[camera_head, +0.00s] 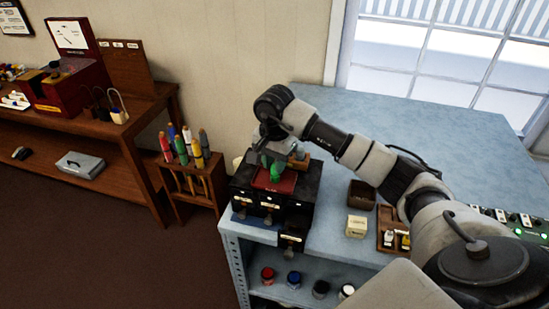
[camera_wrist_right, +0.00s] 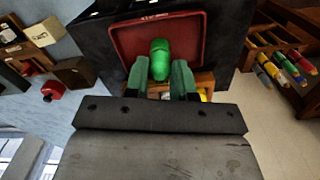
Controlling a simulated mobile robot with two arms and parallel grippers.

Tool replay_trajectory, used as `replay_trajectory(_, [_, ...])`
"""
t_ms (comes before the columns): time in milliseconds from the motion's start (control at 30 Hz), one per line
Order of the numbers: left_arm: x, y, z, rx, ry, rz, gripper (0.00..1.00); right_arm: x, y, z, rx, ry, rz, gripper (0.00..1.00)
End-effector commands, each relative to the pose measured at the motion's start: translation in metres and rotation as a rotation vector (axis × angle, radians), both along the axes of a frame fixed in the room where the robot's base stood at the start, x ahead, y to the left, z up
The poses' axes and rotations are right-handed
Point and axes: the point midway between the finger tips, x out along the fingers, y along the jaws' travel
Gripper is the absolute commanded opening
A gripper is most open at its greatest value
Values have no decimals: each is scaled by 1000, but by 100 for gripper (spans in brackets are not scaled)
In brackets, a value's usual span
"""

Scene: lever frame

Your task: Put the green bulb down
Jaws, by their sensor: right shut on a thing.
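The green bulb (camera_head: 276,173) is held by my right gripper (camera_head: 271,158) over the black cabinet at the left end of the blue bench. In the right wrist view, the green bulb (camera_wrist_right: 160,58) sits between the two fingers of the right gripper (camera_wrist_right: 161,76), which are shut on it. A red tray (camera_head: 262,183) lies on top of the cabinet, below the bulb; it also shows behind the bulb in the wrist view (camera_wrist_right: 125,38). I cannot tell whether the bulb touches the tray. My left gripper is not in view.
The black cabinet (camera_head: 243,195) has drawers with pale labels. A wooden box (camera_head: 299,161) stands close beside the gripper. A dark box (camera_head: 362,194), a cream box (camera_head: 356,227) and a rack of small bottles (camera_head: 393,229) stand to the right. A wooden stand (camera_head: 205,185) holds coloured handles at left.

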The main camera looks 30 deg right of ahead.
Motion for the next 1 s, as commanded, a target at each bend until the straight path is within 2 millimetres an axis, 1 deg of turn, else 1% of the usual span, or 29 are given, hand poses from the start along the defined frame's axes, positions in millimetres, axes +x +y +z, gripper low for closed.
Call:
replay_trajectory(267, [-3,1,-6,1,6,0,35,0,0,-5,0,-1,0,2])
replay_trajectory(300, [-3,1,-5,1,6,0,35,0,0,-3,2,-1,0,29])
replay_trajectory(433, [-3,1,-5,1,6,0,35,0,0,-3,1,0,0,49])
replay_trajectory(667, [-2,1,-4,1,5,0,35,0,0,-3,1,0,0,50])
replay_trajectory(800, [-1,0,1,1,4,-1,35,0,0,3,1,0,0,50])
replay_trajectory(833, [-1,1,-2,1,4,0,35,1,0,3,0,-2,0,50])
replay_trajectory(933, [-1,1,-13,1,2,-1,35,2,0,17,0,-8,0,50])
replay_trajectory(1000, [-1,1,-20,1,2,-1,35,2,0,31,0,-9,1,50])
